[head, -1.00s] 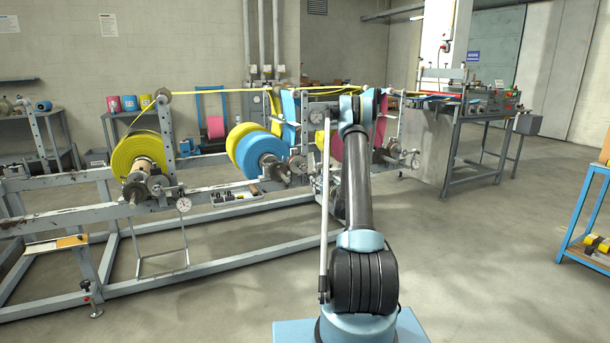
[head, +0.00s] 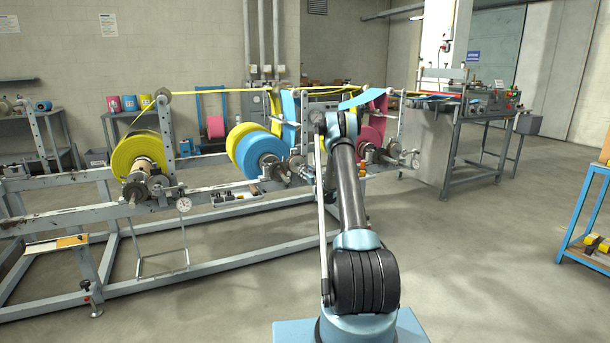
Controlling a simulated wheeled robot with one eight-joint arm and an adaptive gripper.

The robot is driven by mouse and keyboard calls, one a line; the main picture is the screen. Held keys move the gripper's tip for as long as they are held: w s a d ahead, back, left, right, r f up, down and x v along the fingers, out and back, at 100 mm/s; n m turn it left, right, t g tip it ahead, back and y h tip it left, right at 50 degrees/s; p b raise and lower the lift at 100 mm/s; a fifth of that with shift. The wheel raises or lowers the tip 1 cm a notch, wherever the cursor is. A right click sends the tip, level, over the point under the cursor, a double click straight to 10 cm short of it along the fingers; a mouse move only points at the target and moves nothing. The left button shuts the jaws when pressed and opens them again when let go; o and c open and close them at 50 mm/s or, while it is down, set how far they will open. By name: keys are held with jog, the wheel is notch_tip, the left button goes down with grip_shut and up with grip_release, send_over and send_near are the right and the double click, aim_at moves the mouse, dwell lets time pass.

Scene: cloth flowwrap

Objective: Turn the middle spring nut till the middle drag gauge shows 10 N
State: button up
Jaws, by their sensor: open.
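The middle station carries a yellow roll (head: 238,140) and a blue roll (head: 262,153) side by side on one shaft. Metal hub parts (head: 297,164) stick out at the near end of that shaft; the spring nut is too small to single out there. The middle drag gauge cannot be made out, and my arm covers the area just right of the hub. My arm reaches forward and bends down beyond its elbow, close to the right of the middle hub. My gripper is hidden behind the arm.
A pink roll (head: 371,135) is at the right station. A blue cart (head: 585,225) stands far right. Floor on the right is clear.

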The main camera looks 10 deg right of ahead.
jog(key=shift+w+a, duration=0.15)
jog(key=shift+w, duration=0.35)
grip_shut()
